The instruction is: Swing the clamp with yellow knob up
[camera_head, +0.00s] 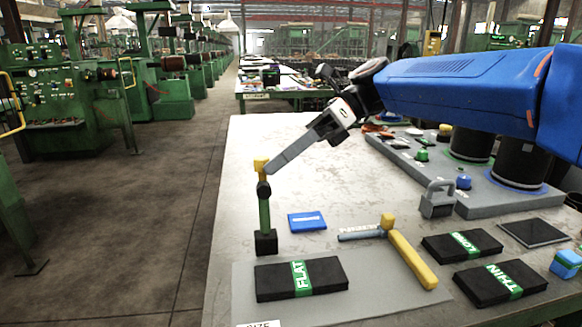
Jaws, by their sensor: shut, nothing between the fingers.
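A small yellow knob (445,129) stands on the grey plate (480,205) at the back right, partly below my blue arm in the picture. It is too small to tell how its clamp is set. Another yellow piece (261,163) tops an upright green post (264,213) on a black block at the table's left. I cannot tell whether that post is a clamp. My gripper (272,168) is shut and empty, its long grey fingers pointing down left. Their tips overlap the post's yellow top in the picture; contact is unclear.
The plate bears green (422,155) and blue (463,182) knobs and two black cylinders (519,162). A grey padlock-shaped block (437,200) stands at its front. A yellow-handled tool (411,258), black sleeve packs (300,279) and a blue packet (307,221) lie in front. The middle table is clear.

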